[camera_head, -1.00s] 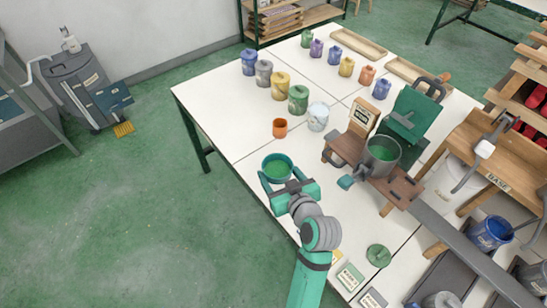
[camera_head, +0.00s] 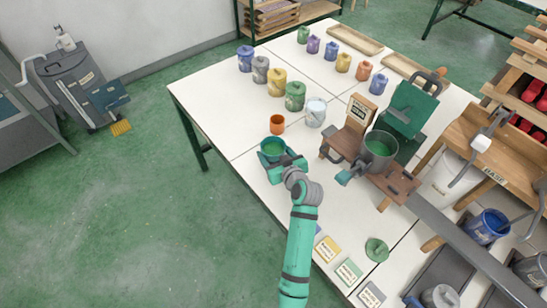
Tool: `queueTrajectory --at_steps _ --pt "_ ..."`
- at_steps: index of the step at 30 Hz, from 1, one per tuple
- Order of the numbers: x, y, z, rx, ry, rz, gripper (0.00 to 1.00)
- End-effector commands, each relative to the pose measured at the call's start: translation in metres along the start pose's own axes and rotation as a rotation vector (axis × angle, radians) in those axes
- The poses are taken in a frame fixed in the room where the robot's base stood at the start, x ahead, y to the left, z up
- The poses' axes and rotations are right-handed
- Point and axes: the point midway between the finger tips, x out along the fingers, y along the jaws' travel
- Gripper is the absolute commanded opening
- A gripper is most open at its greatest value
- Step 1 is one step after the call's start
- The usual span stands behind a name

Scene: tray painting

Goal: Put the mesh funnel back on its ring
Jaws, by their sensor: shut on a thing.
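My gripper (camera_head: 275,165) is shut on a round, teal-rimmed vessel with green inside (camera_head: 273,146), at the left part of the white table. It looks funnel- or bowl-shaped; I cannot make out a mesh. The fingers partly hide its near side, and I cannot tell whether it is clear of the table. No ring can be picked out with certainty. A grey metal pot with green inside (camera_head: 381,147) stands on a wooden stand (camera_head: 398,186) to the right, beside a dark green upright frame (camera_head: 412,108).
An orange cup (camera_head: 277,124) and a white pot (camera_head: 315,113) stand just beyond the held vessel. Several coloured paint jars line the table's back. A teal-blue part (camera_head: 344,177) juts from the stand's left. A green disc (camera_head: 377,250) and labelled cards (camera_head: 348,271) lie at the front.

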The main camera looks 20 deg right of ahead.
Motion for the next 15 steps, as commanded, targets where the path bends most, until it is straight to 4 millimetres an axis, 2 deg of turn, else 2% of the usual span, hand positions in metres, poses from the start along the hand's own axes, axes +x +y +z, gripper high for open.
queueTrajectory --at_steps 7,15 --pt "0.013 0.001 0.028 0.001 -0.001 0.000 0.40" --pt "0.013 0.001 0.029 0.000 0.000 0.000 0.40"
